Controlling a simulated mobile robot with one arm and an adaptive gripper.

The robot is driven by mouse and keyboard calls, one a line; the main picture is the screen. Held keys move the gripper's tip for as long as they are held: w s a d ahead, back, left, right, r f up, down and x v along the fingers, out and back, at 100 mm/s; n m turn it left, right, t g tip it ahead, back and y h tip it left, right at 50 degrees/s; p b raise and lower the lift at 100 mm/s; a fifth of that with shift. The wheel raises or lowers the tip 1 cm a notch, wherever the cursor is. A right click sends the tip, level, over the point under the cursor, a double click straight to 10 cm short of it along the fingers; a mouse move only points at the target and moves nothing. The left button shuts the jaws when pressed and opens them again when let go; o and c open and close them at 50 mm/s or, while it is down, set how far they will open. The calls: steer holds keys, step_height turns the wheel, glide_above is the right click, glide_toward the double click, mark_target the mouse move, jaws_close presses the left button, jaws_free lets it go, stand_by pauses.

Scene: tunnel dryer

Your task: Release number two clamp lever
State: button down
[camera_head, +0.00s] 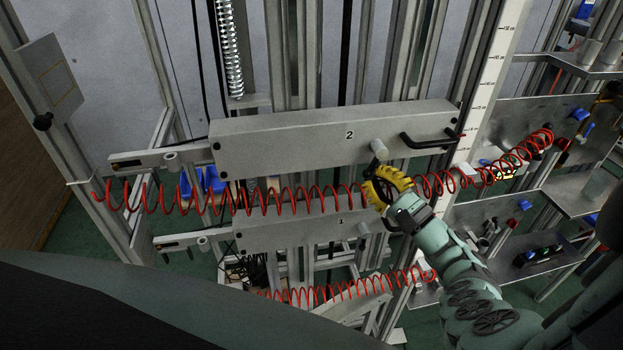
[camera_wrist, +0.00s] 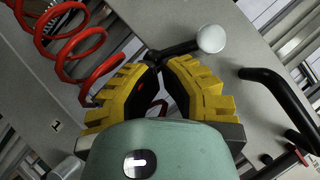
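The number two clamp lever (camera_head: 375,163) is a thin black handle on a pale round hub (camera_head: 378,146), on the front of the grey beam marked 2 (camera_head: 290,143). In the head view it points down from the hub. My gripper (camera_head: 377,178), with yellow ribbed fingers, reaches it from below. In the wrist view the lever (camera_wrist: 180,49) runs from the pale hub (camera_wrist: 211,39) to between my fingertips (camera_wrist: 156,62). The fingertips are closed together around its free end, which they partly hide.
A black bar handle (camera_head: 430,141) sits right of the lever. A red coiled hose (camera_head: 260,200) stretches across just beneath the beam and passes close to my gripper. The beam marked 1 (camera_head: 290,236) lies below. Shelves with fittings (camera_head: 550,125) stand at the right.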

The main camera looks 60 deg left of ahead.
steer(key=shift+s+a+r+m+t+y+b, duration=0.15)
steer(key=shift+s+m+t+y, duration=0.45)
steer(key=shift+m, duration=0.7)
steer(key=shift+s+a+r+m+t+y+b, duration=0.15)
steer(key=shift+s+a+m+t+y, duration=0.1)
steer(key=shift+m+t, duration=0.8)
steer(key=shift+s+a+r+m+t+y+b, duration=0.15)
steer(key=shift+s+m+t+y, duration=0.25)
steer(key=shift+m, duration=1.15)
steer(key=shift+s+a+r+m+t+p, duration=0.1)
steer(key=shift+s+r+m+t+p, duration=0.1)
steer(key=shift+m+t, duration=0.65)
steer(key=shift+s+a+r+m+t+p, duration=0.1)
steer(key=shift+s+r+m+t+p, duration=0.05)
steer(key=shift+m+t, duration=0.65)
steer(key=shift+s+r+m+t+p, duration=0.2)
steer(key=shift+m+t, duration=0.4)
steer(key=shift+m, duration=0.45)
steer(key=shift+s+a+r+m+t+h+p, duration=0.15)
steer(key=shift+m+t, duration=0.3)
steer(key=shift+m, duration=0.25)
steer(key=shift+d+r+m+t+h+p, duration=0.1)
steer(key=shift+m+t+h+p, duration=0.1)
steer(key=shift+m+t, duration=0.4)
steer(key=shift+s+a+r+m+t+h+p, duration=0.15)
steer(key=shift+m+t, duration=0.2)
steer(key=shift+m, duration=0.45)
steer(key=shift+m+t+h, duration=0.25)
steer(key=shift+m+t, duration=0.35)
steer(key=shift+m, duration=0.1)
